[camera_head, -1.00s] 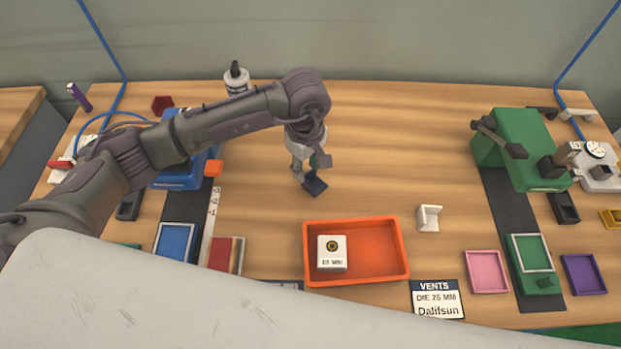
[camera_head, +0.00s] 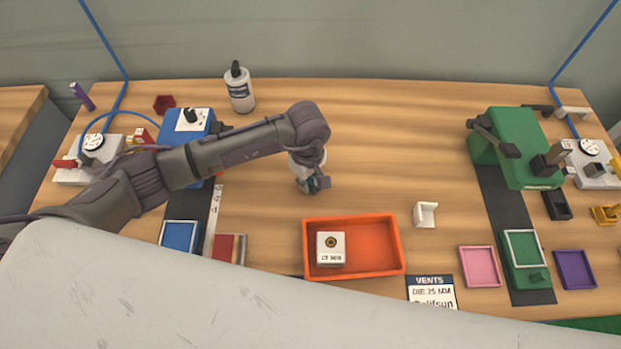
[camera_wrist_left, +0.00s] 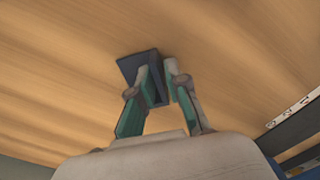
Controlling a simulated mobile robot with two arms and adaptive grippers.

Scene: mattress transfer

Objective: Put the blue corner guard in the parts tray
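The blue corner guard (camera_wrist_left: 129,69) is dark blue and shows at the fingertips in the left wrist view. My left gripper (camera_wrist_left: 163,75) is shut on it, with one wall between the two fingers. In the head view my left gripper (camera_head: 313,187) is behind the tray, over the middle of the table, and its own wrist mostly hides the guard. I cannot tell whether the guard touches the table. The orange parts tray (camera_head: 375,247) stands in front of the gripper and holds a white block (camera_head: 331,249) at its left. My right gripper is not in view.
A white corner piece (camera_head: 425,214) stands right of the tray. A green machine (camera_head: 520,150) is at the right, and a blue machine (camera_head: 190,125) and a white bottle (camera_head: 240,92) are at the left. The table behind the tray is mostly clear.

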